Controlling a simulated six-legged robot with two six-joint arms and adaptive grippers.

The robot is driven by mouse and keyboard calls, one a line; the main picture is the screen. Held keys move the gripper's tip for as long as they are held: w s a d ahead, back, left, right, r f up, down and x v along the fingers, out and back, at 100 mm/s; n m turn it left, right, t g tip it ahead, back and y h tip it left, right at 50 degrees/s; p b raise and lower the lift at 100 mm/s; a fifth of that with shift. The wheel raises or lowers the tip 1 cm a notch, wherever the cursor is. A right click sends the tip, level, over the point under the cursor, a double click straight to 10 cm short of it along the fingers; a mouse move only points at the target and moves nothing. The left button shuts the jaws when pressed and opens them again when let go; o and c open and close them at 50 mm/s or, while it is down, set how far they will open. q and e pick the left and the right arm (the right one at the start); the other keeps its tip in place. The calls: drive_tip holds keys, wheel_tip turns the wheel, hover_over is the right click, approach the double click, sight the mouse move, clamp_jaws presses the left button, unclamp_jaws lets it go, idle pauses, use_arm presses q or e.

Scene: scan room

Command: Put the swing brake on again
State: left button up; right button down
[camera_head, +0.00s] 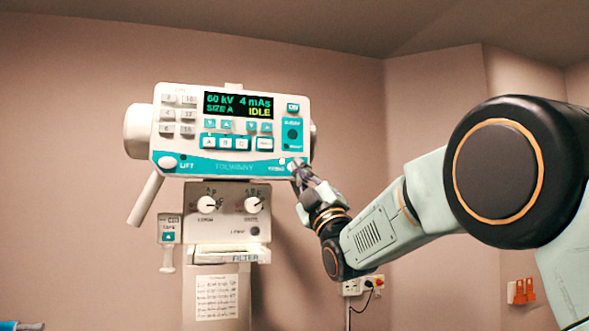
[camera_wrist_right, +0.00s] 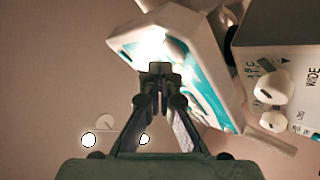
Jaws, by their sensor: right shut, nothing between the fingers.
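The white and teal control panel (camera_head: 232,166) is on the X-ray unit's head, with a lit display (camera_head: 238,105) reading 60 kV, 4 mAs, SIZE A and IDLE. A white knob marked LIFT (camera_head: 167,162) is at its lower left. A small white control (camera_head: 282,161) sits at its lower right corner, above a label too small to read surely. My right gripper (camera_head: 296,166) is shut and empty at this corner. In the right wrist view, its closed fingertips (camera_wrist_right: 160,72) are in front of the panel's edge (camera_wrist_right: 125,38); I cannot tell whether they touch. My left gripper is out of view.
Below the panel is a box with two dials (camera_head: 231,221), a filter slot (camera_head: 229,257) and a paper chart (camera_head: 216,297). A handle (camera_head: 145,199) slants down at left. A wall outlet (camera_head: 352,287) and orange holder (camera_head: 521,291) are at right.

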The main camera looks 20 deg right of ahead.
drive_tip(key=shift+d, duration=0.15)
drive_tip(key=shift+w, duration=0.2)
drive_tip(key=shift+w+f, duration=0.1)
drive_tip(key=shift+w, duration=0.15)
idle(0.4)
